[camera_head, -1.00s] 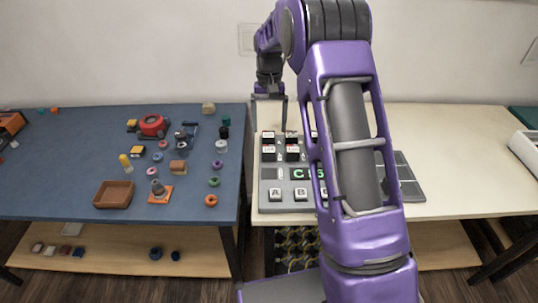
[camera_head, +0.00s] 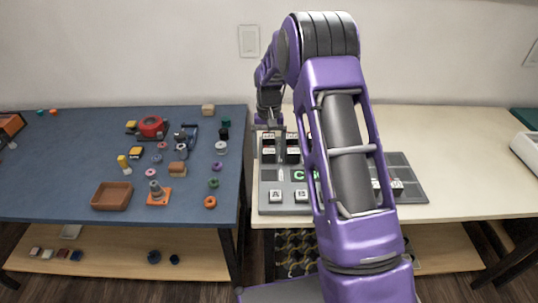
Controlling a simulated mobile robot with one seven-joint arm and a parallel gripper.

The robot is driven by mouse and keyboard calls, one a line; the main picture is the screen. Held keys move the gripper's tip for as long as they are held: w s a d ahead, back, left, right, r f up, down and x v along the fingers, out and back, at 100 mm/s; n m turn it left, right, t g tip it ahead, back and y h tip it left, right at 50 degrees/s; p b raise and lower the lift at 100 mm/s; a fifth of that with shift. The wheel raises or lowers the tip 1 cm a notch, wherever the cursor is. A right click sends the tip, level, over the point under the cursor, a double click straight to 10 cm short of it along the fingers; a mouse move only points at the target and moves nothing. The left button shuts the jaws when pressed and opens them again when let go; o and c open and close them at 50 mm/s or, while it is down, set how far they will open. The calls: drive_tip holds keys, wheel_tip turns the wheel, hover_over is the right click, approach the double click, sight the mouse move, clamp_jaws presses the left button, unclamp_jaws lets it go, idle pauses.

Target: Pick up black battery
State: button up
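Black blocks with white and red labels stand in the back row of the grey board. One is at the left (camera_head: 268,154), and another (camera_head: 292,155) is to its right. These look like the batteries, but the labels are too small to read. My gripper (camera_head: 270,146) points down at the board's back left corner, at the left black block. Its fingers look apart, one on each side of that block. Whether they touch it I cannot tell. My arm hides the middle of the board.
The grey board (camera_head: 262,190) lies on the cream table (camera_head: 455,175), with lettered blocks along its front. A blue table (camera_head: 60,170) at the left holds a brown tray (camera_head: 112,195) and many small parts. A gap separates the tables. The cream table's right side is mostly clear.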

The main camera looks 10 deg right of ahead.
clamp_jaws()
drive_tip(key=shift+r, duration=0.1)
